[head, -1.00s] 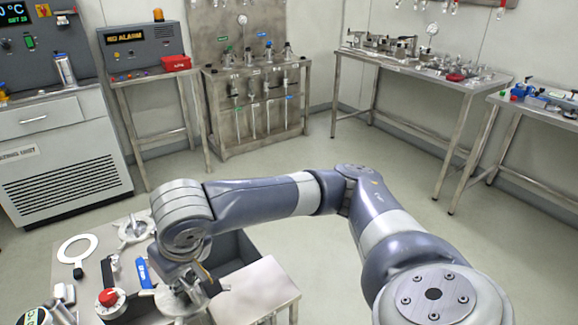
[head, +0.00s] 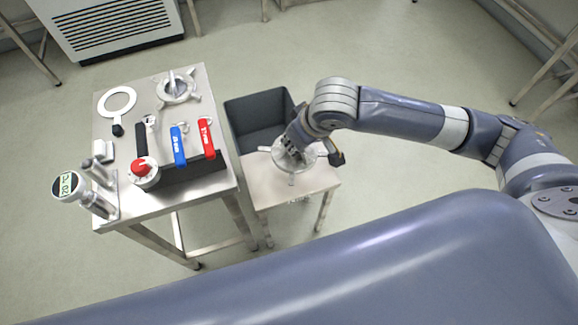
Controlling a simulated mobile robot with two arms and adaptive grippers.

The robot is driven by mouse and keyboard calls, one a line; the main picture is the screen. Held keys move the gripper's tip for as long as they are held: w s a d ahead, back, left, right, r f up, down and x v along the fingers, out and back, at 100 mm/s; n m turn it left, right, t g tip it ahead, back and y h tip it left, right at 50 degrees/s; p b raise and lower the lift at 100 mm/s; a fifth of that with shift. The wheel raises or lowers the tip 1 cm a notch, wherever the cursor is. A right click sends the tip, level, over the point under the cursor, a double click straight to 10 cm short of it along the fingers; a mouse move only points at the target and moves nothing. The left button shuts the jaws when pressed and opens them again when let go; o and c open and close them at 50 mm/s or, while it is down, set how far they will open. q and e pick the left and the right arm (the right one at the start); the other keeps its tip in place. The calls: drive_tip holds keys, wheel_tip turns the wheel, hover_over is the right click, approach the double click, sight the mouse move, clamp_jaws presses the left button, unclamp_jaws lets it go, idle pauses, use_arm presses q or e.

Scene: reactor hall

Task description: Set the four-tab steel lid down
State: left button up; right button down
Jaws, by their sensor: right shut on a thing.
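The four-tab steel lid (head: 291,168) is a grey metal disc with tabs sticking out from its rim. My right gripper (head: 292,152) is shut on it from above, and the fingers hide the lid's middle. The lid looks about level over the pale top of the small low table (head: 268,192). I cannot tell whether it touches that top or hangs just above it. A similar round steel part with tabs (head: 176,91) lies on the larger table (head: 107,209) to the left. My left gripper is not in view.
A dark open bin (head: 240,113) stands behind the small table. The larger table holds a white ring (head: 133,101), black, blue (head: 178,146) and red (head: 206,138) handled tools, a red knob (head: 141,166) and a round gauge (head: 68,186). The small table's front is clear.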

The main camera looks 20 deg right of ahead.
drive_tip(key=s+a+f+n+y, duration=0.1)
drive_tip(key=s+a+f+n, duration=0.1)
drive_tip(key=s+f, duration=0.35)
drive_tip(key=s+a+f+n+y, duration=0.1)
drive_tip(key=s+a+f+n, duration=0.15)
drive_tip(key=f, duration=0.65)
drive_tip(key=shift+n+g, duration=0.25)
drive_tip(key=shift+g, duration=0.15)
drive_tip(key=w+d, duration=0.1)
drive_tip(key=w, duration=0.4)
drive_tip(key=w+d+f, duration=0.1)
drive_tip(key=w+d, duration=0.1)
drive_tip(key=w, duration=0.2)
drive_tip(key=w+d+f+b, duration=0.1)
drive_tip(key=w, duration=0.4)
drive_tip(key=shift+w+d, duration=0.3)
drive_tip(key=shift+d, duration=0.05)
drive_tip(key=shift+f, duration=1.85)
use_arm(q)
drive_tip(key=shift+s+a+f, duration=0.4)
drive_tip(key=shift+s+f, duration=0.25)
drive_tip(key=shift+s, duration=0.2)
use_arm(e)
drive_tip(key=c, duration=2.1)
unclamp_jaws()
drive_tip(key=shift+f, duration=0.15)
drive_tip(key=o, duration=0.5)
drive_tip(key=shift+d, duration=0.1)
drive_tip(key=shift+c, duration=0.2)
